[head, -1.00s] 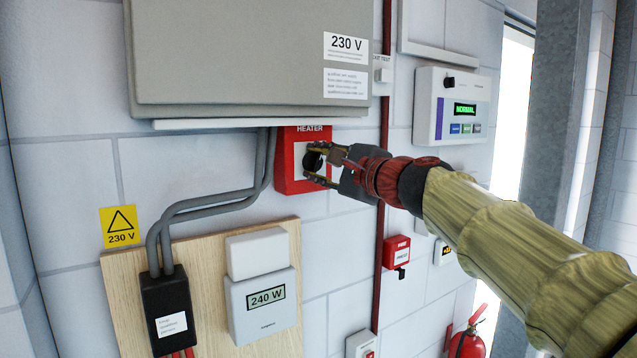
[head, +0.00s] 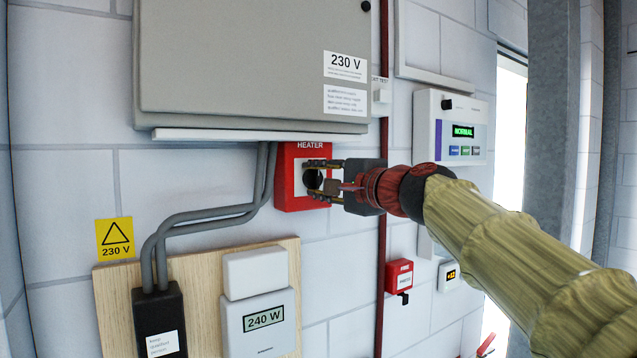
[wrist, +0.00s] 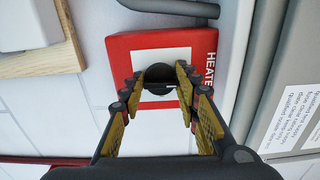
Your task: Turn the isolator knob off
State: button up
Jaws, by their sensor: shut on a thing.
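The isolator is a red box labelled HEATER (head: 288,199) with a white plate, on the wall below the grey cabinet. Its round black knob (head: 313,180) sits on the white plate, partly covered by the fingers. My gripper (head: 318,181) reaches in from the right and is shut on the knob, one finger above and one below. In the wrist view the red box (wrist: 200,42) fills the upper middle, and the knob (wrist: 160,74) lies between the yellow-padded fingertips. The knob's pointer and any on/off marks cannot be made out.
The grey 230 V cabinet (head: 240,60) hangs just above the box. Grey conduits (head: 205,215) run close on its left. A meter reading 240 W (head: 262,322) is on a wooden board below. A red fire call point (head: 399,275) and a NORMAL panel (head: 452,150) are to the right.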

jog(key=shift+f, duration=0.1)
jog(key=o, duration=1)
jog(key=shift+o, duration=0.7)
jog(key=shift+s, duration=0.1)
jog(key=v, duration=1.1)
jog(key=shift+s+d, duration=0.25)
jog(key=shift+s, duration=0.05)
